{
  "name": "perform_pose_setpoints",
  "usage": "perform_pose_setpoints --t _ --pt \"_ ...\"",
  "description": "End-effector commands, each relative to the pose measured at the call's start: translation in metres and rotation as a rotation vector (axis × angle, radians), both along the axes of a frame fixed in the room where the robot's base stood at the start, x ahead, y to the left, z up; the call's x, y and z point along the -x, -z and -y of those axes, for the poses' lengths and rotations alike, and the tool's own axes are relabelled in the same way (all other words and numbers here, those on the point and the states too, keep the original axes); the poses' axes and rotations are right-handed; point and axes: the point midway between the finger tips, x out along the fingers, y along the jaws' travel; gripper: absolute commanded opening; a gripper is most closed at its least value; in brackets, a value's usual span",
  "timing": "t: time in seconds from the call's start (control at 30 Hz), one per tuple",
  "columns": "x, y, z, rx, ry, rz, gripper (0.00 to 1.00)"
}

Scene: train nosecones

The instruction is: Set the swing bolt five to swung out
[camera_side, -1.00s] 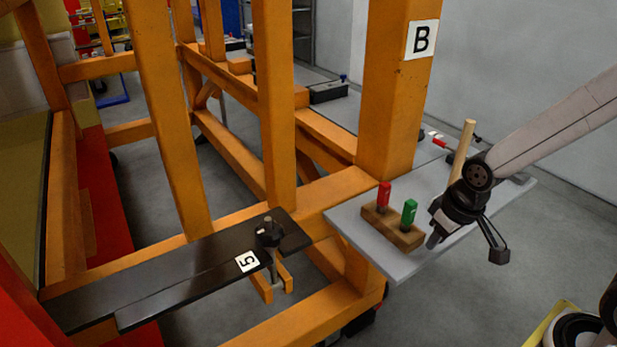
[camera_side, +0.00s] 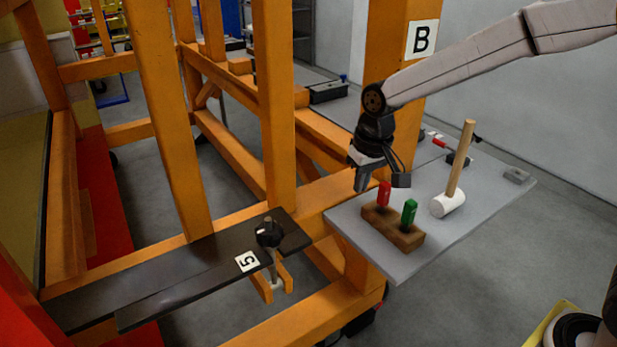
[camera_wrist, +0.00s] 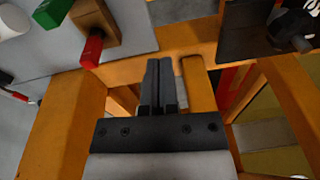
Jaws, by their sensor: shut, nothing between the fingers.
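Swing bolt five (camera_side: 269,236) has a dark round nut on top of the black plate's edge, and its shank runs down between two short orange lugs (camera_side: 286,276). It stands nearly upright beside the white "5" label (camera_side: 247,261). In the wrist view the bolt (camera_wrist: 300,42) shows at the upper right, partly cut off by the picture edge. My gripper (camera_side: 361,183) is right of the bolt and higher, just behind and left of the red-handled tool, well apart from the bolt. In the wrist view its fingers (camera_wrist: 157,80) are together and empty.
A grey shelf (camera_side: 345,226) carries a wooden block (camera_side: 393,228) with a red (camera_side: 384,195) and a green handle (camera_side: 409,212), and a mallet (camera_side: 449,203). Orange frame posts (camera_side: 275,110) stand behind the bolt. Open space lies between gripper and bolt.

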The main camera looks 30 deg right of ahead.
Motion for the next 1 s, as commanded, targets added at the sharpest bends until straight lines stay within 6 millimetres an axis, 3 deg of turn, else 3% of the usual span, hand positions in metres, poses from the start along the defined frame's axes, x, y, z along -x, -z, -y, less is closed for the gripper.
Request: perform_pose_setpoints --t 0.5,1.0 --pt "-0.065 -0.035 -0.056 -0.018 0.039 -0.062 0.0" --pt "-0.101 -0.066 -0.113 -0.023 0.072 -0.123 0.0"
